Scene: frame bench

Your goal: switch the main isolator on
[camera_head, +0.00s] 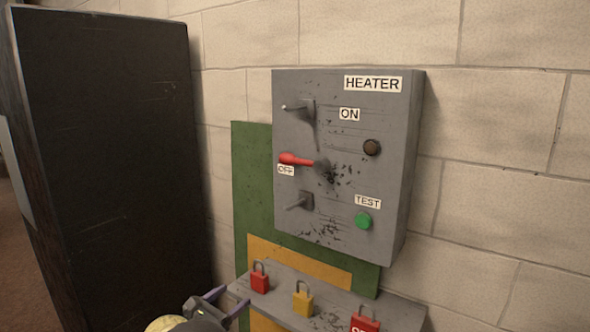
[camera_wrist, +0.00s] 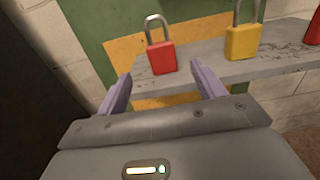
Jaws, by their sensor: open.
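The grey panel box (camera_head: 341,220) labelled HEATER hangs on the block wall. A red handle (camera_head: 297,160) points left from its pivot at the panel's middle, beside the OFF label (camera_head: 286,170). The ON label (camera_head: 350,114) is above and to the right. A small grey toggle (camera_head: 298,107) is near the top and another (camera_head: 300,201) below. My gripper (camera_wrist: 161,88) is open and empty, below the panel by the shelf. It shows at the bottom edge of the head view (camera_head: 228,303). In the wrist view a red padlock stands ahead between its fingers.
The grey shelf (camera_head: 405,318) below the panel holds a red padlock (camera_head: 260,278), a yellow padlock (camera_head: 303,299) and another red one (camera_head: 364,322). A tall dark cabinet (camera_head: 115,150) stands at left.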

